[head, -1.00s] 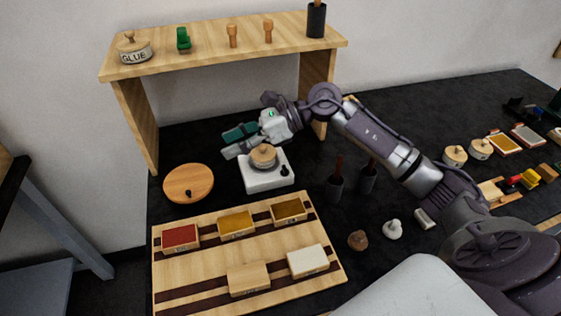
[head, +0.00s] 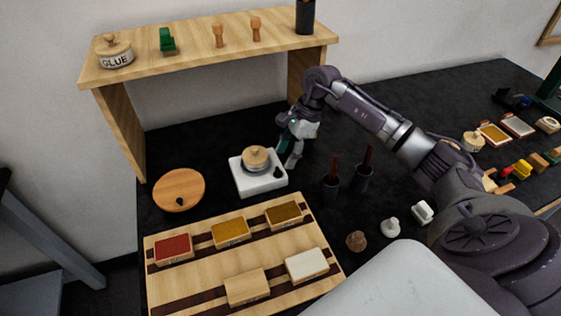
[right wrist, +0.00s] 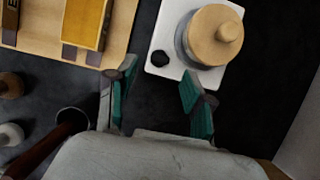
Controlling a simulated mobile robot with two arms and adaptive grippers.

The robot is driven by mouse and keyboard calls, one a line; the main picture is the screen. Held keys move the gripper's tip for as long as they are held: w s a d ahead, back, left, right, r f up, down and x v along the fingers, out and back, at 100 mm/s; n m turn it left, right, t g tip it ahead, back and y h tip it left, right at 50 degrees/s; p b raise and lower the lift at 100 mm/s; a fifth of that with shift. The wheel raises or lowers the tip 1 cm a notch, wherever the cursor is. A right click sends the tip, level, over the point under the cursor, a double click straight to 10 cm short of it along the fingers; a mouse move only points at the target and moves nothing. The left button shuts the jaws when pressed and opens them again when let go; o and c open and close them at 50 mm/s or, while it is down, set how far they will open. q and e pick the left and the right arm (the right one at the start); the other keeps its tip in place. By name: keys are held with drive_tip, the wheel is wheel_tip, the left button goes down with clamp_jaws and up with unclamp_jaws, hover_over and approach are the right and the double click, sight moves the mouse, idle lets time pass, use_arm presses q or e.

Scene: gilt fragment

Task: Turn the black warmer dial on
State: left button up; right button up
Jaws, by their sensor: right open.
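The white warmer (head: 262,186) stands on the black table, with a round wooden-lidded pot (head: 256,158) on top. Its small black dial (head: 277,172) is on the front right corner. In the right wrist view the dial (right wrist: 160,58) shows beside the pot (right wrist: 214,36) on the white warmer (right wrist: 177,16). My right gripper (head: 291,163) is just right of the warmer. In the right wrist view its teal-padded fingers (right wrist: 158,80) are apart and empty, with the dial lying ahead between their tips, untouched. My left gripper is not in view.
A round wooden board (head: 179,187) lies left of the warmer. A wooden tray (head: 205,272) with several colour blocks is in front. Two dark cups (head: 330,189) with brushes stand to the right. A wooden shelf (head: 215,50) stands behind.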

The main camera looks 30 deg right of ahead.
sight(278, 172)
drive_tip(key=shift+p+x, duration=0.4)
drive_tip(key=shift+x, duration=1.85)
drive_tip(key=shift+c, duration=0.2)
clamp_jaws()
